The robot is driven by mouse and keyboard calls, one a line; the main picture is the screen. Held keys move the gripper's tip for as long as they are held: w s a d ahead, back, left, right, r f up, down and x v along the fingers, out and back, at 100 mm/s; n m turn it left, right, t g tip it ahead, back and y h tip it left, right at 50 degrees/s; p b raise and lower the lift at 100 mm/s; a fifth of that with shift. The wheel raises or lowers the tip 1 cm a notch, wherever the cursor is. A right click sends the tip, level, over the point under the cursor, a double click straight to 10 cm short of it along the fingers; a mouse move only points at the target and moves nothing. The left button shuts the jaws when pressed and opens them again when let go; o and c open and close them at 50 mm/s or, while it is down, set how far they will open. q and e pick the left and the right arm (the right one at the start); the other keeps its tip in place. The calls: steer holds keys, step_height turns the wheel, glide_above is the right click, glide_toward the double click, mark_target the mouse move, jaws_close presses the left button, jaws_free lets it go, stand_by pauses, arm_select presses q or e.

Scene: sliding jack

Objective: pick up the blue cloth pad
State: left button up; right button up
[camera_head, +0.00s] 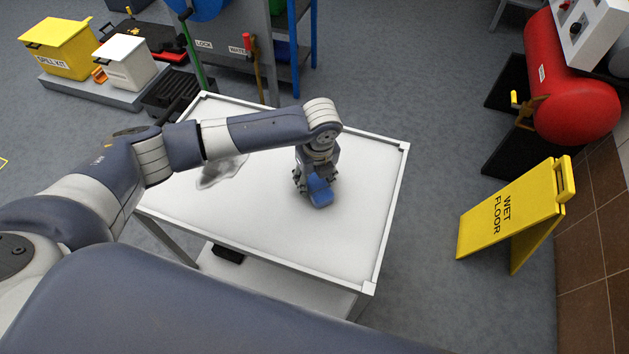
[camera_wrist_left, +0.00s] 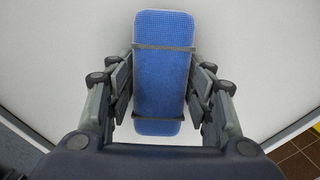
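The blue cloth pad (camera_wrist_left: 162,80) is a rounded oblong block with two thin grey bands across it. It shows in the left wrist view between the fingers, and in the head view as a small blue shape (camera_head: 320,191) just below the gripper. My left gripper (camera_head: 308,180) points down over the white table top. My right gripper is not in view.
The white table (camera_head: 350,240) has a raised rim and free room around the pad. A yellow wet floor sign (camera_head: 510,215) and a red tank (camera_head: 570,85) stand to the right.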

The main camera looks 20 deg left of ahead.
mark_target(314, 176)
arm_select(q)
steer(key=c, duration=0.3)
steer(key=shift+c, duration=0.7)
steer(key=shift+r, duration=0.5)
step_height(314, 176, up, 3)
steer(key=shift+w+f+b, duration=0.1)
steer(key=shift+f+b, duration=0.1)
steer(key=shift+b, duration=0.5)
steer(key=s+a, duration=0.3)
steer(key=s, duration=0.1)
steer(key=s+a+r+b, duration=0.1)
steer(key=s+a, duration=0.2)
steer(key=s, duration=0.1)
steer(key=s+a+b, duration=0.1)
steer(key=s+a, duration=0.2)
steer(key=s, duration=0.2)
steer(key=shift+s+a+r, duration=0.1)
steer(key=shift+a+r, duration=0.1)
